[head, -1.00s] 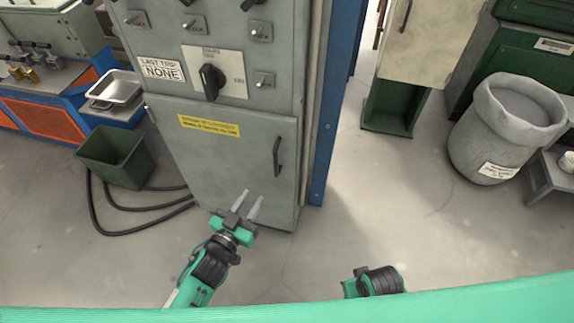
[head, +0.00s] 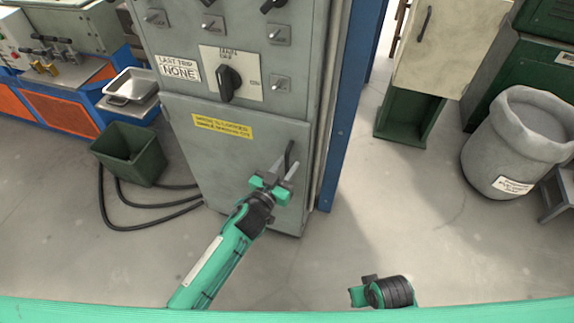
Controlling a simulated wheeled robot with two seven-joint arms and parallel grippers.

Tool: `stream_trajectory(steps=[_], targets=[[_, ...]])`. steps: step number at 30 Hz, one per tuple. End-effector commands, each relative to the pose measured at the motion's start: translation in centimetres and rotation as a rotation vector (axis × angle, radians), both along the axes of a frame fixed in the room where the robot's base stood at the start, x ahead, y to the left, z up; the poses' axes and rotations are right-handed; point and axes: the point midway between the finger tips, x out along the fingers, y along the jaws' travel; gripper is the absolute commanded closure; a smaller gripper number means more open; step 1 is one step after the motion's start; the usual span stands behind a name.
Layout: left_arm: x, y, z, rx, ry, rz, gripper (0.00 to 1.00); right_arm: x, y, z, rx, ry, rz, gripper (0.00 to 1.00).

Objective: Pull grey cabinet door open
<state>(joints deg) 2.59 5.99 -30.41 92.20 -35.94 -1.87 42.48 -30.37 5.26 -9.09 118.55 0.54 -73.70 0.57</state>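The grey cabinet door (head: 212,160) is the lower panel of a tall grey cabinet and looks closed. It has a yellow label and a dark vertical handle (head: 289,153) near its right edge. My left gripper (head: 286,170) is at the handle, with its two fingers apart and pointing up toward it. The fingers overlap the handle's lower part in the picture; I cannot tell whether they touch it. My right arm shows only as a short piece at the bottom right, and its gripper fingers are not visible.
A dark green bin (head: 130,153) and black hoses (head: 150,207) are left of the cabinet. A blue post (head: 345,130) stands along its right side. A large grey barrel (head: 515,145) is at the right. The floor before the cabinet is clear.

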Motion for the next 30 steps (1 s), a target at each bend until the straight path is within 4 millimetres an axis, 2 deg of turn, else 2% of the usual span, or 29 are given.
stream_trajectory(steps=[11, 16, 25, 30], targets=[[0.53, -0.32, -0.01, 0.000, 0.000, 0.000, 0.71, -0.11, -0.04, 0.02, -0.001, 0.003, 0.000, 0.64], [0.51, -0.31, -0.01, 0.000, 0.000, 0.000, 1.00, -0.21, -0.04, -0.01, -0.001, 0.004, 0.000, 0.64], [0.37, -0.24, 0.02, 0.000, 0.001, -0.004, 1.00, -0.26, -0.02, 0.08, 0.000, 0.002, 0.000, 0.64], [-0.42, 0.11, 0.12, 0.000, 0.001, -0.024, 1.00, -0.27, 0.04, -0.27, 0.000, 0.005, 0.000, 0.64]])
